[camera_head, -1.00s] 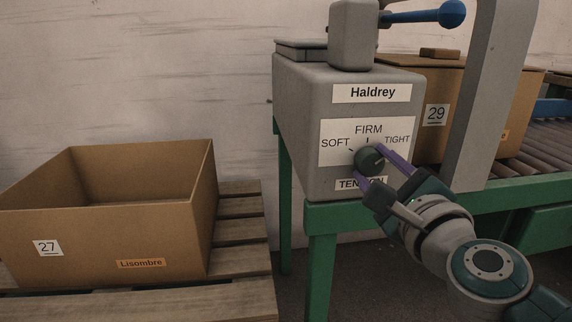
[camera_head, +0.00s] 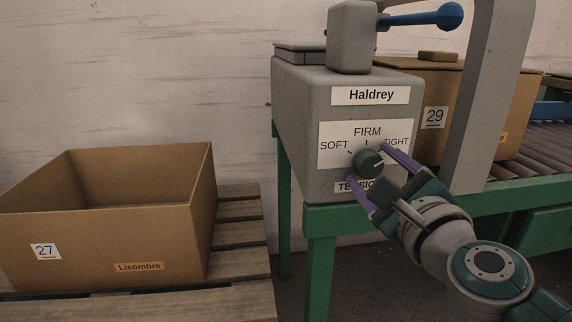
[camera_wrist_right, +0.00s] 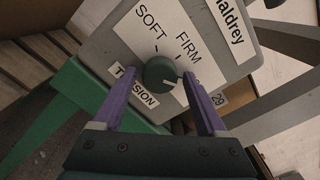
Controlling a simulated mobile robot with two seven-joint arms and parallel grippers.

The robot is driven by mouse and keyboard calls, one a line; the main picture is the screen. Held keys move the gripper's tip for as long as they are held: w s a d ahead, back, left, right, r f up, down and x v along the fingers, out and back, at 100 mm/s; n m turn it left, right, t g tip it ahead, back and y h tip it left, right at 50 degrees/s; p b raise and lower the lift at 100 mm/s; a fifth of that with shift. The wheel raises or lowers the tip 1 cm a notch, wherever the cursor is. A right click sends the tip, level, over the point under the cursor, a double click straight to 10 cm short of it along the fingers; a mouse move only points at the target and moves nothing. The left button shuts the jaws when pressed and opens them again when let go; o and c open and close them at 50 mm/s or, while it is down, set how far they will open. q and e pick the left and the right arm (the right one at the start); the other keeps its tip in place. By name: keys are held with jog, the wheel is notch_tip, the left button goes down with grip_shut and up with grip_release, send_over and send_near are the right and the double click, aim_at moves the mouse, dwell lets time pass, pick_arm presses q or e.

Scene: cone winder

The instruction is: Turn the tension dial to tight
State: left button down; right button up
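The tension dial (camera_head: 368,163) is a dark round knob on the white label plate of the grey Haldrey box. SOFT is at its left, FIRM above and TIGHT at its right. Its pale pointer line faces right, toward the TIGHT side. In the wrist view the dial (camera_wrist_right: 160,71) shows between and beyond the fingers, its line on the side away from SOFT. My right gripper (camera_head: 367,163) is open, its purple fingers apart on either side of the dial, with gaps visible in the wrist view. A finger partly covers TIGHT. My left gripper is out of view.
The Haldrey box (camera_head: 300,115) stands on a green frame (camera_head: 320,220). A grey post (camera_head: 483,100) rises close to my right gripper. A blue-knobbed lever (camera_head: 450,15) is above. Carton 29 (camera_head: 450,90) is behind; open carton 27 (camera_head: 100,240) sits on a pallet at left.

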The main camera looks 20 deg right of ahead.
jog(key=shift+o, duration=0.3)
jog(key=v, duration=1)
jog(key=shift+w, duration=0.1)
